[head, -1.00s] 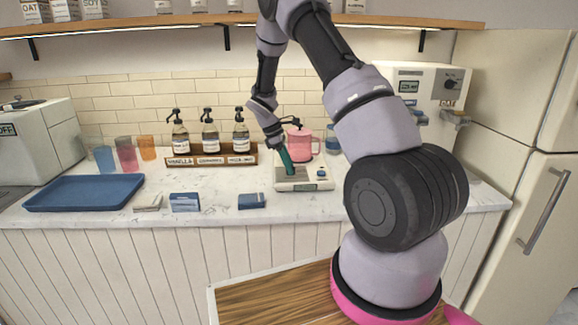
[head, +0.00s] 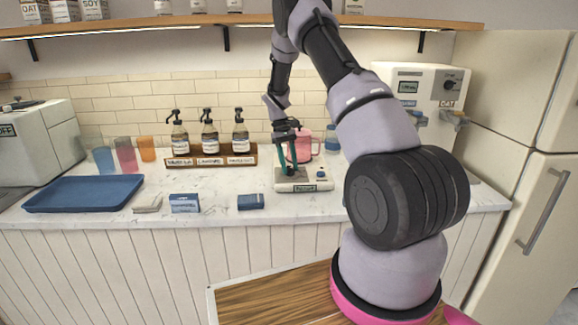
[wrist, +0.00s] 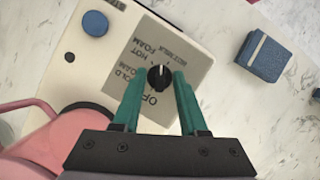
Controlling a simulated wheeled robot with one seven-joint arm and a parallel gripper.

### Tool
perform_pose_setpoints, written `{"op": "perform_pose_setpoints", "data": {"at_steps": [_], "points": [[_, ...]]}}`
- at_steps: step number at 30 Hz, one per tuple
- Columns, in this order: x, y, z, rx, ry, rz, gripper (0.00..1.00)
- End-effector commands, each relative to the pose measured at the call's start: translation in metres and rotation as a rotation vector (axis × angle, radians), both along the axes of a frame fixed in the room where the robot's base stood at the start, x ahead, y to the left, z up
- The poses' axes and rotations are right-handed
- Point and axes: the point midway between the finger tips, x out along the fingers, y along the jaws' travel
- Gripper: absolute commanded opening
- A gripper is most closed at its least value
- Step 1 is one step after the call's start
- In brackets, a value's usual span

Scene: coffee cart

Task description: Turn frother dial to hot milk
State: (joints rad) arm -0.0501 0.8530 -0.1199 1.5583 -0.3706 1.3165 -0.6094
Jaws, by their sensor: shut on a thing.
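The frother (head: 312,187) is a cream base on the counter. Its grey label panel shows in the wrist view (wrist: 185,85), with upside-down words that include OFF, HOT FOAM and HOT MILK. The black frother dial (wrist: 159,78) has a white pointer line that points toward the top of the wrist picture, roughly between HOT FOAM and HOT MILK. My gripper (wrist: 161,80) has teal fingers on both sides of the dial and is shut on it. In the head view, my gripper (head: 289,172) points down at the frother and hides the dial.
A blue button (wrist: 95,23) is on the base. A small blue box (head: 250,201) lies to the left, near the counter's front edge. Syrup bottles (head: 209,138) stand in a wooden rack at the back left.

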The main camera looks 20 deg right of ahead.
Motion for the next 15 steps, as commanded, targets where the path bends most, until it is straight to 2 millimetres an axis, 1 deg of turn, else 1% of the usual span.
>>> {"op": "perform_pose_setpoints", "data": {"at_steps": [6, 15], "points": [[0.0007, -0.0021, 0.0005, 0.000, -0.002, -0.194, 0.00], [0.0005, -0.0029, 0.0004, 0.001, -0.002, -0.389, 0.00]]}}
